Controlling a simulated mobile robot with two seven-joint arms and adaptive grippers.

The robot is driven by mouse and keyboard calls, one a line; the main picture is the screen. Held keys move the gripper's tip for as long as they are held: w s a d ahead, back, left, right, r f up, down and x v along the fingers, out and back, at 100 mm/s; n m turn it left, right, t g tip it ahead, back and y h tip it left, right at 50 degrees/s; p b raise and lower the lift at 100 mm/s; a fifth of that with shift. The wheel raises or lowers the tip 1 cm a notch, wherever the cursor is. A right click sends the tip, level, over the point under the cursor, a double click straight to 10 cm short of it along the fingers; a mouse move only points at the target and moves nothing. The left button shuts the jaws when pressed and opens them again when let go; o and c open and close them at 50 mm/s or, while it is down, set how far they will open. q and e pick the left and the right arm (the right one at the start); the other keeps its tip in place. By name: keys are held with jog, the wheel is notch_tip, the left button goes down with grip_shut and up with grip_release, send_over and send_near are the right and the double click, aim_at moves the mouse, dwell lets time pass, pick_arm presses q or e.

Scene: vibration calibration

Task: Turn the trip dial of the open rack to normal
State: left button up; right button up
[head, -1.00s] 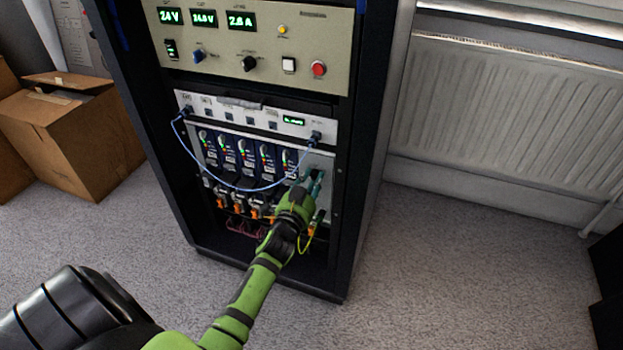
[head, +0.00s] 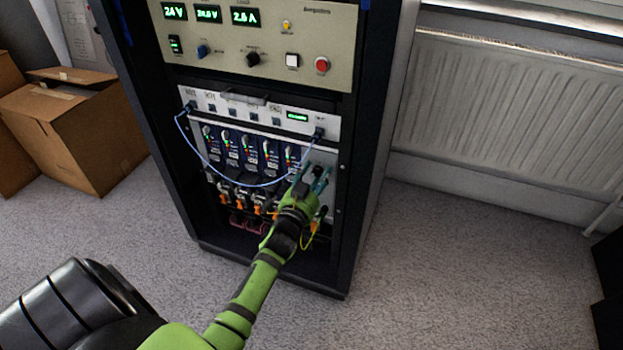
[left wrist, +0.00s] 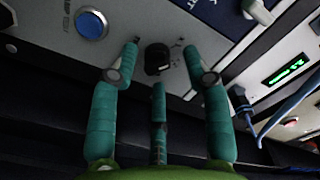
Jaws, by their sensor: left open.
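The trip dial is a small round black knob (left wrist: 157,59) on a light grey panel in the left wrist view. My left gripper (left wrist: 163,46) is open, with one teal fingertip on either side of the knob and visible gaps to both. A third finger points up at it from below. I cannot tell how deep the tips reach around it, nor which mark the knob points to. In the head view my left gripper (head: 310,178) is at the right end of the open rack's (head: 340,225) lower module row, where it hides the dial. My right gripper is out of view.
A blue button (left wrist: 91,24) sits left of the dial. A blue cable (head: 218,178) loops across the modules close to my gripper. The rack's upper panel (head: 300,75) has knobs and a red button. Cardboard boxes (head: 90,130) stand left; a radiator (head: 510,110) is right.

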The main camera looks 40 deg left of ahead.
pick_arm(q)
jog(key=v, duration=1.2)
jog(key=shift+w+d, duration=0.1)
jog(key=shift+w, duration=0.05)
